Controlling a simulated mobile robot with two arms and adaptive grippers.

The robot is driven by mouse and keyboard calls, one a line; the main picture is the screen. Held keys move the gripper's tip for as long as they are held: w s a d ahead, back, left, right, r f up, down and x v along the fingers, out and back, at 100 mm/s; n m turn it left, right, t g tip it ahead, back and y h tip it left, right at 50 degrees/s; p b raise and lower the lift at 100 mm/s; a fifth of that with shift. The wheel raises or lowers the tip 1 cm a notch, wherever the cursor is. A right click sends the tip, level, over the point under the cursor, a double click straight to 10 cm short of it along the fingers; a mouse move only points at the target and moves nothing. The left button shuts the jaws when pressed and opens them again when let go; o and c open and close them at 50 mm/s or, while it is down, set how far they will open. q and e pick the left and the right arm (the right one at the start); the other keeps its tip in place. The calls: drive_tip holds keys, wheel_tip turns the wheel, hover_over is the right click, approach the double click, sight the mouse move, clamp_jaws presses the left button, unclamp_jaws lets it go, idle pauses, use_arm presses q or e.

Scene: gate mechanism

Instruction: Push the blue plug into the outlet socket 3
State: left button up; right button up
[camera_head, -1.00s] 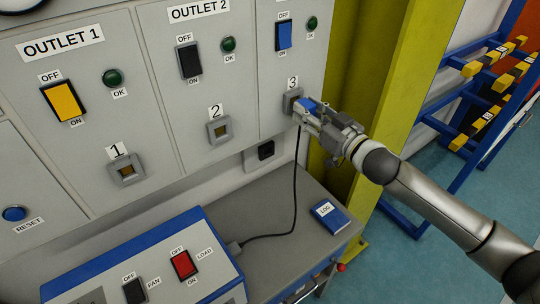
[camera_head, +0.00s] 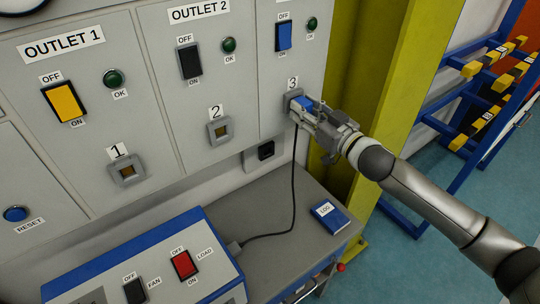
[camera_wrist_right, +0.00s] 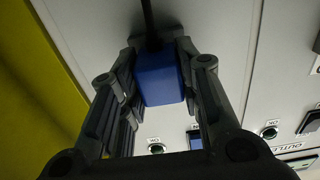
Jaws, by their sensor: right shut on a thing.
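The blue plug (camera_head: 303,103) is at outlet socket 3 (camera_head: 291,97), under the label 3 on the grey panel. My right gripper (camera_head: 312,113) is shut on the plug, coming in from the right. In the right wrist view the blue plug (camera_wrist_right: 159,76) sits between the two fingers of my right gripper (camera_wrist_right: 158,82), close against the panel. The socket is mostly hidden behind the plug there, so I cannot tell how deep the plug sits. A black cable (camera_head: 294,185) hangs from the plug to the blue-and-grey box (camera_head: 150,262). My left gripper is not in view.
Socket 2 (camera_head: 218,131) and socket 1 (camera_head: 127,173) are empty on the panel to the left. A yellow post (camera_head: 390,90) stands close to the right of socket 3. A blue LOG book (camera_head: 330,217) lies on the grey bench (camera_head: 275,258). A black wall socket (camera_head: 266,150) is below.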

drive_tip(key=shift+w+a, duration=0.1)
drive_tip(key=shift+w, duration=0.15)
drive_tip(key=shift+r+p, duration=0.1)
drive_tip(key=shift+p, duration=0.25)
idle(0.3)
drive_tip(key=o, duration=1.1)
drive_tip(key=shift+w+a, duration=0.1)
drive_tip(key=shift+a, duration=0.05)
drive_tip(key=v, duration=1.2)
